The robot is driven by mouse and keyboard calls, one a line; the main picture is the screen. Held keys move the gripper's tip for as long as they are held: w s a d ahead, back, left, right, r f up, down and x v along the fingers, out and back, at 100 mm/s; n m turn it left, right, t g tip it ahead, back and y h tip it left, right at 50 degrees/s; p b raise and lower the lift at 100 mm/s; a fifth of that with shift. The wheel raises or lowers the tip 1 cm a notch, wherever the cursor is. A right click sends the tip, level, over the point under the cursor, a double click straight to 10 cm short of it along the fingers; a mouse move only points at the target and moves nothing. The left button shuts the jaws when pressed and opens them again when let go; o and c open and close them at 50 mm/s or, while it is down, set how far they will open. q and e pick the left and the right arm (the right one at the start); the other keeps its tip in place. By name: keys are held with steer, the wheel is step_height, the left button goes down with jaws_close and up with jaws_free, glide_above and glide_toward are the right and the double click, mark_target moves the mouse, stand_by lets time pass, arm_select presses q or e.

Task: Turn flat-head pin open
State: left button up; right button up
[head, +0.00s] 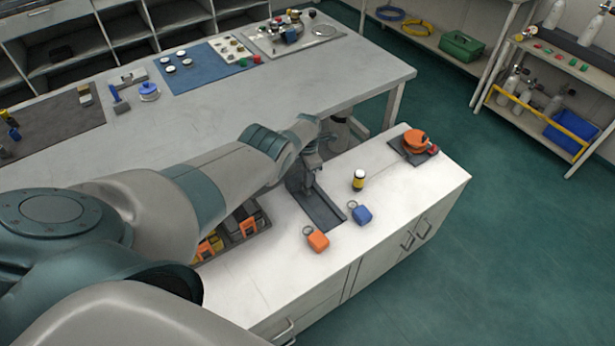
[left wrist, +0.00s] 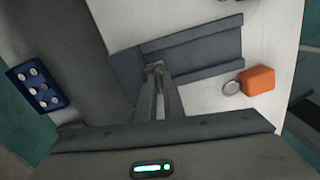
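My left gripper (head: 311,165) reaches down over the dark grey channel-shaped fixture (head: 322,212) on the white cabinet top. In the left wrist view the gripper (left wrist: 155,68) points at the closed end of the same fixture (left wrist: 205,48). Its two fingers lie close together, with a small pale grey bit at the tips. I cannot tell whether that bit is the flat-head pin or part of the fingers. No pin shows clearly in either view. My right gripper is not in view.
An orange tag with a ring (head: 318,240), a blue tag (head: 361,214) and a yellow-black bottle (head: 358,180) stand near the fixture. An orange device (head: 416,142) sits at the cabinet's far end. A grey workbench (head: 215,120) lies behind. The cabinet's front edge is clear.

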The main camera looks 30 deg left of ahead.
arm_select(q)
steer(key=shift+o, duration=1.1)
steer(key=shift+s+f, duration=0.2)
steer(key=shift+f, duration=0.05)
steer(key=shift+w, duration=0.2)
steer(key=shift+r, duration=0.2)
steer(key=shift+r, duration=0.2)
step_height(320, 180, up, 17)
steer(key=p, duration=1.1)
steer(key=shift+f, duration=0.15)
